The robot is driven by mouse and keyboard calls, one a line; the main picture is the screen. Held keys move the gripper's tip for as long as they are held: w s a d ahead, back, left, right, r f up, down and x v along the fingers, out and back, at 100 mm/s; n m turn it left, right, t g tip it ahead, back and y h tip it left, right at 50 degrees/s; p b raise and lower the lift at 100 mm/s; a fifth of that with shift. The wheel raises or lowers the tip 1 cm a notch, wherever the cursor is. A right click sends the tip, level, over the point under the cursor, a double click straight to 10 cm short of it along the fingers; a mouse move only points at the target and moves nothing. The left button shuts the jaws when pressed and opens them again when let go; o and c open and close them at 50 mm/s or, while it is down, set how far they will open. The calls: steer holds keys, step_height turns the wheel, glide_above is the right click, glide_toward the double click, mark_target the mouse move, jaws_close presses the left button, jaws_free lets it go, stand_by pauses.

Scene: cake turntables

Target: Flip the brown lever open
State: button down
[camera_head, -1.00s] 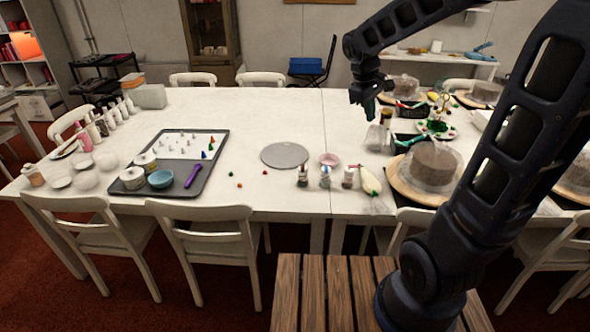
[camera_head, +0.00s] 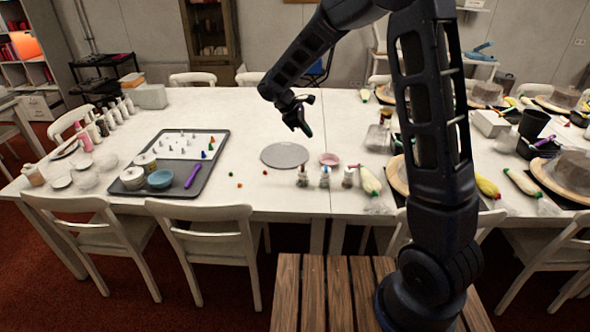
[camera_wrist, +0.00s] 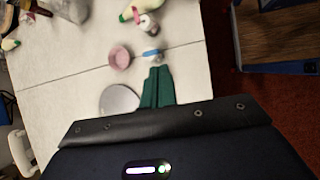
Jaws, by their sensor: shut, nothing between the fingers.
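I cannot make out a brown lever in either view. My gripper (camera_head: 304,131) hangs over the white table above and just right of the grey round disc (camera_head: 285,155). In the wrist view its green fingers (camera_wrist: 160,71) are pressed together with nothing between them. The disc also shows there (camera_wrist: 118,98), left of the fingers and partly cut off by the gripper body. A small pink bowl (camera_head: 329,159) sits right of the disc; it also shows in the wrist view (camera_wrist: 120,57).
A dark tray (camera_head: 215,150) with piping tips, tubs and a purple tool lies left. Chairs line the table.

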steer(key=a+f+n+t+h, duration=0.1)
steer(key=a+f+n, duration=0.4)
steer(key=a+f, duration=0.8)
steer(key=shift+a+f+n+t+h, duration=0.15)
steer(key=shift+a+n+t+h, duration=0.2)
steer(key=shift+a, duration=0.35)
steer(key=shift+w, duration=0.15)
glide_toward(301, 172)
steer(key=a+f+x, duration=0.1)
steer(key=x, duration=0.4)
steer(key=shift+w+d+r, duration=0.15)
steer(key=shift+w+d, duration=0.05)
steer(key=shift+d, duration=0.7)
